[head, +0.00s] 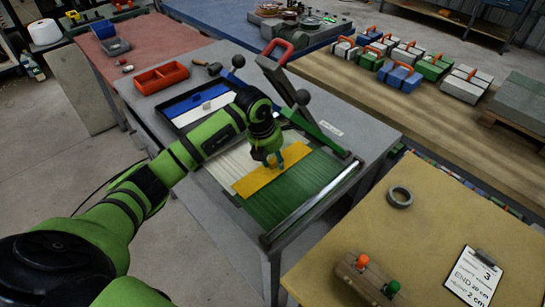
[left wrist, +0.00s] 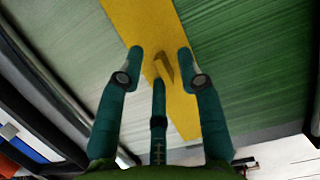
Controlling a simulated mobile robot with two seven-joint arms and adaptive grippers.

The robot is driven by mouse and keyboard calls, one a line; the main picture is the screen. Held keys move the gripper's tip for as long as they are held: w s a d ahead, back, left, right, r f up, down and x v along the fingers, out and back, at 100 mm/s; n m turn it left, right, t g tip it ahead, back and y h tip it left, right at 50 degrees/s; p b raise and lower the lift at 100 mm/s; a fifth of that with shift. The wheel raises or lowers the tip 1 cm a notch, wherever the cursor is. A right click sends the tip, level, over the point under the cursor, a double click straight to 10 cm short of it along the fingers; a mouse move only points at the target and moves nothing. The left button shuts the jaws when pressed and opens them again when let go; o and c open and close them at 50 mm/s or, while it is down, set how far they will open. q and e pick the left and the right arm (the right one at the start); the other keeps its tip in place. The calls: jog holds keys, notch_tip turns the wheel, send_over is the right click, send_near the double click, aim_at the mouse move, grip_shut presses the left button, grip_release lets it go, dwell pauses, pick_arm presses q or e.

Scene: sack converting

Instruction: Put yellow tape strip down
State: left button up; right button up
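The yellow tape strip (head: 252,182) lies along the border between a pale woven sheet (head: 231,164) and a green woven sheet (head: 293,196) on the worktable. It also shows in the left wrist view (left wrist: 138,22), with a small raised yellow tab (left wrist: 162,68) on it. My left gripper (head: 273,162) is over the middle of the strip, pointing down. In the left wrist view its teal fingers (left wrist: 161,72) are spread around the tab, with gaps on both sides. Whether the strip is fully flat is hard to tell. My right gripper is not in view.
A metal bar (head: 312,203) runs along the near edge of the green sheet. A lever with a red handle (head: 276,50) stands behind the arm. An orange tray (head: 161,77) sits at the back left. A grey tape roll (head: 400,197) and clipboard (head: 475,276) lie on the right table.

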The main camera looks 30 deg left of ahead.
pick_arm(q)
jog(key=shift+r, duration=0.3)
jog(key=shift+s+a+r+b, duration=0.2)
jog(key=shift+r+b, duration=0.15)
jog(key=shift+b, duration=0.1)
jog(key=b, duration=0.3)
send_near(243, 187)
jog(key=x, duration=0.2)
jog(key=w+x, duration=0.1)
jog(key=x, duration=0.2)
jog(key=shift+s+a+r, duration=0.1)
jog(key=shift+s, duration=0.4)
